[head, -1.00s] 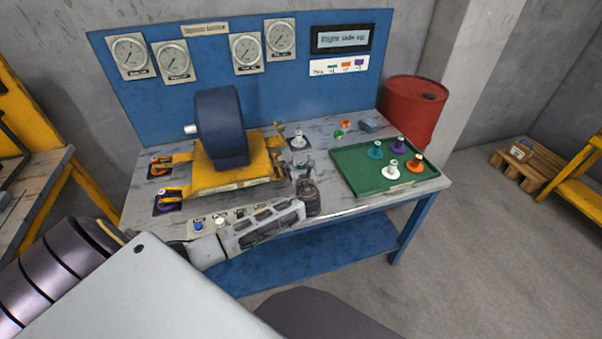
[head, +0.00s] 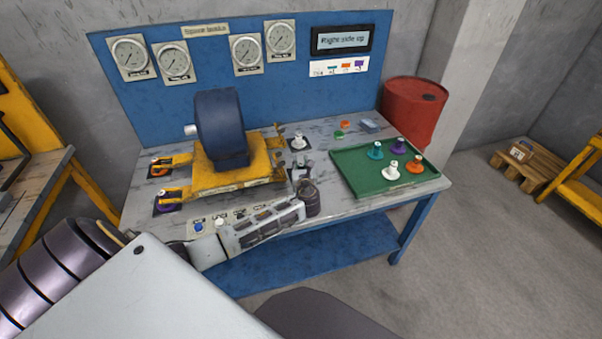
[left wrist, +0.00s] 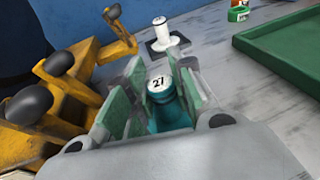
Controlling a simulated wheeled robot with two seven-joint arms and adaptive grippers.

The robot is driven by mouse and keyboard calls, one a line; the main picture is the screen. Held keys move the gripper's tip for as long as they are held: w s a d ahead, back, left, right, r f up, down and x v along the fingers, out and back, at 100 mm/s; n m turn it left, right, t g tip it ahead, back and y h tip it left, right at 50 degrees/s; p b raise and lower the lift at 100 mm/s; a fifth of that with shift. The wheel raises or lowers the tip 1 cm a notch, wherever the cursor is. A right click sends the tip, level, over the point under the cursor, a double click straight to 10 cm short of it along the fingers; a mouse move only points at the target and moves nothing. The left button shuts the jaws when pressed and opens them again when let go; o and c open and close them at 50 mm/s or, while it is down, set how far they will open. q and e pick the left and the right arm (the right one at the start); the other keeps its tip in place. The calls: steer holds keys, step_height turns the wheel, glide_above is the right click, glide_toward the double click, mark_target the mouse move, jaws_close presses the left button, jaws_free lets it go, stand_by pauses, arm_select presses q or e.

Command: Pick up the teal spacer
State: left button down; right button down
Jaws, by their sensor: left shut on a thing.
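My left gripper (head: 301,168) is over the table, right of the yellow motor stand. In the left wrist view, its fingers (left wrist: 160,100) are shut on a teal spacer (left wrist: 168,112) with a white top marked 27. The spacer stands upright between them, its lower part hidden. In the head view the held spacer is hidden by the gripper. Another teal piece (head: 376,151) of similar colour stands on the green tray (head: 352,172). My right gripper is not in view.
A white spool (head: 299,141) stands on a dark pad just behind the gripper. Purple (head: 398,146), orange (head: 415,165) and white (head: 391,171) pieces stand on the tray. The blue motor wheel (head: 221,130) and yellow stand (head: 238,177) are to the left. Small rings lie behind the tray.

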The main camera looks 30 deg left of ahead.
mark_target(301, 164)
arm_select(q)
steer(key=shift+r, duration=0.1)
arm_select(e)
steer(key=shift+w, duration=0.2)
